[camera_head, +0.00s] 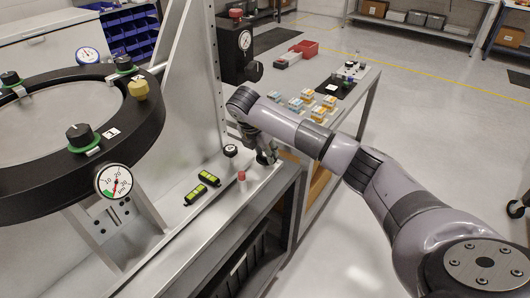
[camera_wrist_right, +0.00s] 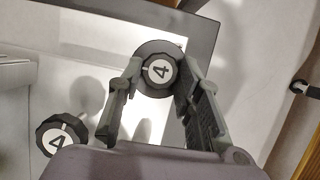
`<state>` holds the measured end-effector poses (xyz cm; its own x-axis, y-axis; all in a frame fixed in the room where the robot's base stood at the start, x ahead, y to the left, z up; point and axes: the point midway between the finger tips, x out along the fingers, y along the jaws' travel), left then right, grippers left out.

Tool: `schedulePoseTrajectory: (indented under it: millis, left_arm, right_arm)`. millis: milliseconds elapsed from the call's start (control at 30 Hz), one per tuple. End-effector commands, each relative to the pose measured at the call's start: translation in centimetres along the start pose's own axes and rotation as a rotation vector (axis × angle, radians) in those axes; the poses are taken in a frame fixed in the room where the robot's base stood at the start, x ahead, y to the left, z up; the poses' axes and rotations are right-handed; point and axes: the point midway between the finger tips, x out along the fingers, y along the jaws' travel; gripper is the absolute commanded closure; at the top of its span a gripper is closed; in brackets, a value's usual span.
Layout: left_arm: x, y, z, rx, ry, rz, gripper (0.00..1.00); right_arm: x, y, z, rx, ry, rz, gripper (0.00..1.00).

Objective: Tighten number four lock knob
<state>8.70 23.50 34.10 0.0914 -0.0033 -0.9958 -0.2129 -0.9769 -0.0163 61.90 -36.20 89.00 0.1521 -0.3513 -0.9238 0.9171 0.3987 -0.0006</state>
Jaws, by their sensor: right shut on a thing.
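In the right wrist view, a round black knob (camera_wrist_right: 158,70) with a white disc marked 4 sits between the fingertips of my right gripper (camera_wrist_right: 156,84). The gripper is shut on this knob, one finger on each side. A second black knob marked 4 (camera_wrist_right: 58,134) stands apart at the lower left of that view. In the head view my right gripper (camera_head: 267,154) points down at the bench's right edge, and the held knob is hard to make out there. A black knob with a pale top (camera_head: 230,150) stands just left of it. My left gripper is not in view.
A black ring fixture (camera_head: 40,88) with several knobs and a pressure gauge (camera_head: 113,181) stands at the left. A red-topped peg (camera_head: 241,176) and yellow-green levels (camera_head: 195,193) lie near the gripper. A side table (camera_head: 350,100) with small parts stands behind.

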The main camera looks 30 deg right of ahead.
Motion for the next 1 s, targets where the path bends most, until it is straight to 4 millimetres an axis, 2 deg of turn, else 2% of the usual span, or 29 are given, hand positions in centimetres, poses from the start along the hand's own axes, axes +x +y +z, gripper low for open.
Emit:
schedulePoseTrajectory:
  millis: [300, 333, 600, 867, 1000]
  left_arm:
    - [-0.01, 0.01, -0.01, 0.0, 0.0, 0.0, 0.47]
    - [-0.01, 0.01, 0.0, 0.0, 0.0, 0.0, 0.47]
    - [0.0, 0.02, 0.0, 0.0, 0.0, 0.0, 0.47]
    - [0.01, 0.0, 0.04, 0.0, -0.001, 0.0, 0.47]
    - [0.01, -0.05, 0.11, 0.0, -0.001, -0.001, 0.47]
  right_arm:
    - [-0.1, 0.08, 0.08, 0.002, -0.001, 0.003, 0.95]
    - [-0.1, 0.08, 0.08, 0.002, -0.001, 0.003, 0.66]
    - [-0.05, 0.04, 0.04, 0.001, 0.0, 0.001, 0.48]
    - [-0.02, 0.01, 0.02, 0.001, 0.0, 0.001, 0.47]
    - [-0.62, 0.06, 0.03, 0.0, 0.0, 0.002, 0.47]
